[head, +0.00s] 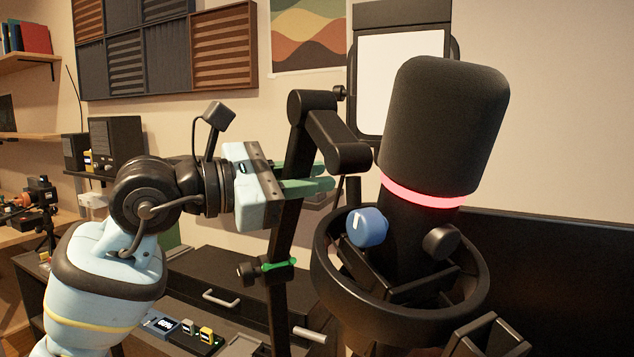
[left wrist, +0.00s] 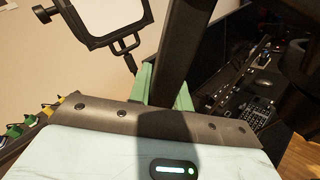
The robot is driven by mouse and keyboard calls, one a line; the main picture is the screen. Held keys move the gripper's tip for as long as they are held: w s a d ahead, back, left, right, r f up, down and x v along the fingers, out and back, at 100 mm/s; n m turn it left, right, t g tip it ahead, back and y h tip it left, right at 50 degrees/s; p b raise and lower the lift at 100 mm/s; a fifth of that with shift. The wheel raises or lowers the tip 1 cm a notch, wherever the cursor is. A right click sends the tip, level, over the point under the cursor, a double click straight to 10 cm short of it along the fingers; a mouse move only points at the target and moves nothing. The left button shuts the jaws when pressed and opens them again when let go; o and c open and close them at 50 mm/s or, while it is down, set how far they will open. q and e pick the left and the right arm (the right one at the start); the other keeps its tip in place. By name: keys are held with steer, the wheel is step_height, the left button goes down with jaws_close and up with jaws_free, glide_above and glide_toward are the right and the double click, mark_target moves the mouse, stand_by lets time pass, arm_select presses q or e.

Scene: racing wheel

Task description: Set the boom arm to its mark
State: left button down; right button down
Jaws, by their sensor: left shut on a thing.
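The boom arm (head: 287,225) is a dark bar that leans a little right toward its top, where joints link it to a short dark segment (head: 338,143). My left gripper (head: 322,177) is shut on the upper part of this bar, with its green fingers around it. In the left wrist view the bar (left wrist: 184,55) runs between the green fingers. Low on the bar sits a black collar with a knob and a bright green marker (head: 278,265). I cannot tell whether this green piece is the mark. My right gripper is not in view.
A framed white panel (head: 400,80) stands behind. A black case (head: 235,275) and small devices (head: 205,335) lie below.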

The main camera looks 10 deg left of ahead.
arm_select(q)
steer(key=shift+w+a+r+n+p, duration=0.5)
steer(key=shift+w+a+r+n, duration=0.25)
steer(key=shift+w+a, duration=0.2)
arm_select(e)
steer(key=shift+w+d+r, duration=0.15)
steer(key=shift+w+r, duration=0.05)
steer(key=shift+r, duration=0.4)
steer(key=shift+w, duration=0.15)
arm_select(q)
steer(key=c, duration=1.3)
jaws_free()
steer(key=shift+f, duration=0.1)
steer(key=shift+d, duration=0.1)
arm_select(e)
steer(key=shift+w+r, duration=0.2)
arm_select(q)
steer(key=b+v, duration=0.1)
steer(key=v, duration=0.7)
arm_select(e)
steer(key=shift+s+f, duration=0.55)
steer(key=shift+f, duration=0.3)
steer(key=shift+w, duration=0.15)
